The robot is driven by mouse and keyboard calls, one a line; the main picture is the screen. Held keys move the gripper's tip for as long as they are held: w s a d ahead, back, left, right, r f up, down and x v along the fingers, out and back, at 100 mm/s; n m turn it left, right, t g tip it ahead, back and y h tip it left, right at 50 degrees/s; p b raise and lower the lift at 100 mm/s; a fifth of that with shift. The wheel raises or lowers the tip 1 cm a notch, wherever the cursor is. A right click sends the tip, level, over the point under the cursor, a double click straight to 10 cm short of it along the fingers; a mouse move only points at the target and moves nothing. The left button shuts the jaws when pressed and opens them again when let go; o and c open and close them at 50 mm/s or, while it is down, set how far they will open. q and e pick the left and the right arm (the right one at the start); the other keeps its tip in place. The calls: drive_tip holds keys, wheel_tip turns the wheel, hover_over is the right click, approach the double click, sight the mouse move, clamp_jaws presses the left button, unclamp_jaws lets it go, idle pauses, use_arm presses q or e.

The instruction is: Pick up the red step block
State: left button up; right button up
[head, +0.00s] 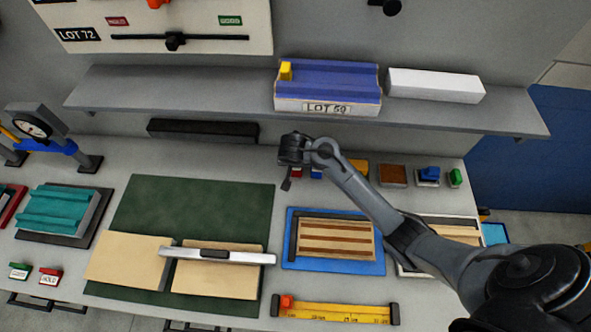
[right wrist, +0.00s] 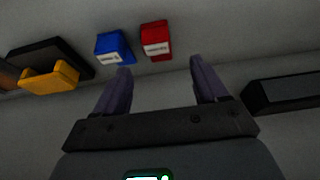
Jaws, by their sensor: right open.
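The small red block (right wrist: 156,41) with a white label shows at the top middle of the right wrist view. It lies just past my fingertips, roughly in line with the gap between them, with clear space around it. In the head view the red block (head: 297,173) is a small patch on the grey bench, partly covered by my gripper. My right gripper (right wrist: 160,70) is open and empty; in the head view the gripper (head: 287,183) hangs over the back of the bench. Its height above the block is hard to judge. My left gripper is not in view.
A blue block (right wrist: 113,47) stands beside the red one, and a yellow piece (right wrist: 50,78) lies farther left. A black bar (right wrist: 285,93) is on the other side. The shelf (head: 200,95) overhangs the bench's back. A green mat (head: 195,205) lies in front.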

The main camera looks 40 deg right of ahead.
drive_tip(key=x, duration=0.2)
drive_tip(key=shift+d+f, duration=0.1)
drive_tip(key=shift+f, duration=0.2)
drive_tip(key=shift+b+x, duration=0.95)
drive_tip(key=shift+x, duration=1.7)
drive_tip(key=shift+d+r, duration=0.1)
drive_tip(key=shift+d, duration=0.05)
drive_tip(key=c, duration=1.1)
drive_tip(key=shift+o, duration=0.2)
